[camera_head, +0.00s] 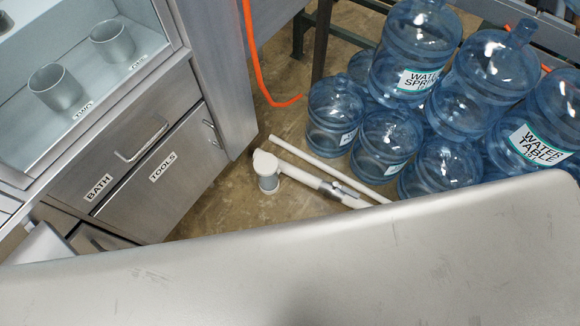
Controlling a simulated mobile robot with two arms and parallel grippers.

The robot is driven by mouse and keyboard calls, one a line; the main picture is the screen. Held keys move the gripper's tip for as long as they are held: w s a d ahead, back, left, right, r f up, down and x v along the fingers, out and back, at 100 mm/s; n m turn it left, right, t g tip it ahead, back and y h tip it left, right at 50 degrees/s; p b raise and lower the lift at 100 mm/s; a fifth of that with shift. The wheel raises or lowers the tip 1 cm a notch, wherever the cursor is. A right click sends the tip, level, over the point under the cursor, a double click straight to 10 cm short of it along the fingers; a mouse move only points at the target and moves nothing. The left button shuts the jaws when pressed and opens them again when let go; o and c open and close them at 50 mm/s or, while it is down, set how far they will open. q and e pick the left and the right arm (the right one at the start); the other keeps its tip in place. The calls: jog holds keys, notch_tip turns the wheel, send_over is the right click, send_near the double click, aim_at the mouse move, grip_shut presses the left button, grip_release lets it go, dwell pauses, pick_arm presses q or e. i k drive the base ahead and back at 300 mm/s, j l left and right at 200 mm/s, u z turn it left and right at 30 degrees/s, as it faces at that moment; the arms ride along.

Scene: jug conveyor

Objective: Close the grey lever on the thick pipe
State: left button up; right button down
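A thick white pipe (302,177) runs low, close to the brown floor, near the middle of the head view. A small grey part that looks like the lever (340,188) sits on the pipe's right part. It appears to lie roughly along the pipe, but it is too small to tell its exact angle. The pipe's right end is hidden behind the metal surface in front. Neither of my grippers is in view.
A thin white pipe (315,164) runs beside the thick one. Several blue water jugs (385,143) are stacked at the right. A metal cabinet (160,165) with labelled drawers and cups stands at the left. A broad metal surface (330,265) fills the front. An orange hose (256,65) hangs behind.

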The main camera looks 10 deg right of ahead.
aim_at(347, 191)
jog(key=k, duration=1.05)
